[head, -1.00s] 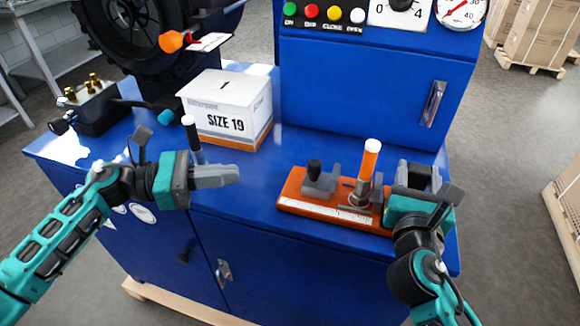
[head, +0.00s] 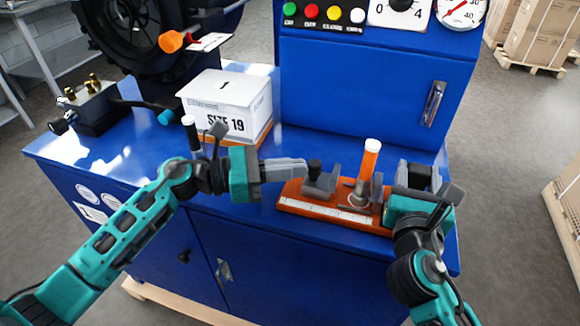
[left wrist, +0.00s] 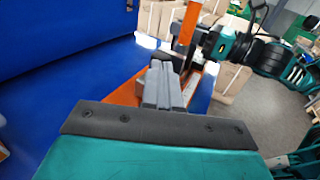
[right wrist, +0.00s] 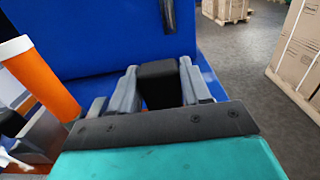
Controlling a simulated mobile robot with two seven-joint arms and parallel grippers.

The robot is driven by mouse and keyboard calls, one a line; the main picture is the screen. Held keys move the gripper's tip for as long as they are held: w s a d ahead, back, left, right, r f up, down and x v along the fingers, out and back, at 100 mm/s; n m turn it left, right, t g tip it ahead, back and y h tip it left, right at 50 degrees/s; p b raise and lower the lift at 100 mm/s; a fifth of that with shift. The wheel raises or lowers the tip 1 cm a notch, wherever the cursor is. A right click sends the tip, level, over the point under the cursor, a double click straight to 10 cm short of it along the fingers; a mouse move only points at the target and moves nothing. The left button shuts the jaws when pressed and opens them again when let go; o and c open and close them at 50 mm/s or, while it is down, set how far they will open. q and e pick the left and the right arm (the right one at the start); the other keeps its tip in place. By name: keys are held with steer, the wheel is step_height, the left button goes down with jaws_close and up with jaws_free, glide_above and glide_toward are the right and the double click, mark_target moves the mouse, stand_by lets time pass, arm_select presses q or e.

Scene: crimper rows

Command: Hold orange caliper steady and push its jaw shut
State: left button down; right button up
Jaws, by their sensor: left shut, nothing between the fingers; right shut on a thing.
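The orange caliper (head: 290,203) lies on the blue bench top, with a white scale along its front edge. Its grey jaw with a black knob (head: 315,170) stands toward the left, with a gap between it and an upright orange cylinder (head: 369,160) beside the other grey jaw. My left gripper (head: 303,165) is shut and empty, its fingertips close beside the knobbed jaw; I cannot tell if they touch. My right gripper (head: 417,175) is shut on a black block (right wrist: 159,84) at the caliper's right end. The cylinder also shows in the right wrist view (right wrist: 38,78).
A black device with brass fittings (head: 92,108) and a large black wheel (head: 125,40) are at the back left. A blue panel with buttons (head: 360,80) rises behind the caliper.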

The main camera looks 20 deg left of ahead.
mark_target(308, 186)
arm_select(q)
steer(key=shift+d, duration=1.95)
arm_select(e)
steer(key=shift+a, duration=0.1)
arm_select(q)
steer(key=shift+s, duration=0.1)
steer(key=v, duration=1.4)
steer(key=shift+a, duration=0.25)
steer(key=shift+d, duration=0.1)
steer(key=x, duration=1.4)
